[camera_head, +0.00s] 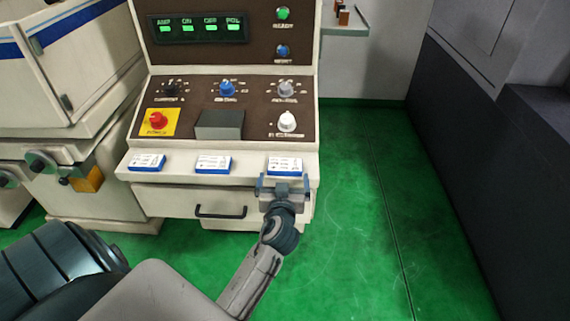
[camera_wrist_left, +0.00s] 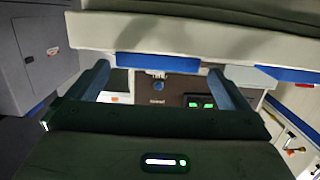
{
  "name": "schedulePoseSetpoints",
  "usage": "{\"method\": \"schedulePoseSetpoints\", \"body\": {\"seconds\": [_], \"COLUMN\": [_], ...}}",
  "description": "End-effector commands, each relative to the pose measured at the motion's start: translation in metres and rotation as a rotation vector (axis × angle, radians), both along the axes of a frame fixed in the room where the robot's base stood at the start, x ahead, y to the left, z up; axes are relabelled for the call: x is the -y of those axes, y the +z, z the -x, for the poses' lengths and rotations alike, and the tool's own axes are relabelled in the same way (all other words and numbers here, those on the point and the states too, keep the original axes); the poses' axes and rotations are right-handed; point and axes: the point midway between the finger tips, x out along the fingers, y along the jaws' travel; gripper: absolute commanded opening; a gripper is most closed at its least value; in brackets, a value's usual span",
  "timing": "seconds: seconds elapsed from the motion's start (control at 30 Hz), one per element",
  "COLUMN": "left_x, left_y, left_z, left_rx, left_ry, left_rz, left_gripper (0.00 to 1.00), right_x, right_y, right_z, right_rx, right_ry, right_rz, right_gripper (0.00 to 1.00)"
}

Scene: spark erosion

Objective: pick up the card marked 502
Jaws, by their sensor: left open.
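Three small white cards with blue edges lie in a row on the console's front ledge: a left card (camera_head: 147,162), a middle card (camera_head: 213,164) and a right card (camera_head: 285,166). Their print is too small to read, so I cannot tell which is marked 502. My left gripper (camera_head: 282,184) is open at the ledge's front edge, its fingers either side of the right card's near end. In the left wrist view a blue card edge (camera_wrist_left: 158,62) shows between the open fingertips (camera_wrist_left: 160,72); contact cannot be told. My right gripper is not in view.
The console ledge (camera_head: 180,176) carries the cards below a panel with knobs and a red button (camera_head: 157,120). A black drawer handle (camera_head: 221,211) is below the ledge. A white machine (camera_head: 85,75) stands left. Green floor (camera_head: 350,190) is clear to the right.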

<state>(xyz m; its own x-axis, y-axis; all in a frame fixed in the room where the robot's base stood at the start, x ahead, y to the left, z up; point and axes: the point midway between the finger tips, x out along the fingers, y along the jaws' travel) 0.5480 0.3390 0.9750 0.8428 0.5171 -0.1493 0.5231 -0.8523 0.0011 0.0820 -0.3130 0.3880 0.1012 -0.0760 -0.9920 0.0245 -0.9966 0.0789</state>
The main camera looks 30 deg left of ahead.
Motion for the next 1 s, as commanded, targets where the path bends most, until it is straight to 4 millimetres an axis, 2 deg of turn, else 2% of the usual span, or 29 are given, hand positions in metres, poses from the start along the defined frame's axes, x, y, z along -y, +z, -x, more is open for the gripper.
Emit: {"method": "schedulePoseSetpoints", "body": {"seconds": [0.03, 0.13, 0.3, 0.57, 0.73, 1.0], "left_x": [-0.004, -0.010, -0.019, -0.020, -0.020, -0.020], "left_y": [0.006, 0.005, -0.001, -0.004, -0.004, -0.004], "left_z": [-0.007, -0.020, -0.035, -0.037, -0.037, -0.037], "left_rx": [-0.001, -0.001, -0.001, 0.000, 0.000, 0.000], "left_ry": [-0.001, 0.000, -0.001, -0.001, -0.001, -0.001], "left_rz": [-0.005, -0.003, -0.003, -0.001, -0.001, -0.001], "left_gripper": [1.00, 1.00, 1.00, 1.00, 0.67, 0.67], "right_x": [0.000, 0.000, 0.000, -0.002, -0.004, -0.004], "right_y": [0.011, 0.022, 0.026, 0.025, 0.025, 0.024], "right_z": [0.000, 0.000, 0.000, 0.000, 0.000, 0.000], "right_rx": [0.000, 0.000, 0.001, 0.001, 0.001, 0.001], "right_ry": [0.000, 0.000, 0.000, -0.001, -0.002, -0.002], "right_rz": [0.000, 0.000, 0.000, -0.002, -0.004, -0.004], "right_gripper": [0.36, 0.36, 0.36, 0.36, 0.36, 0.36]}}
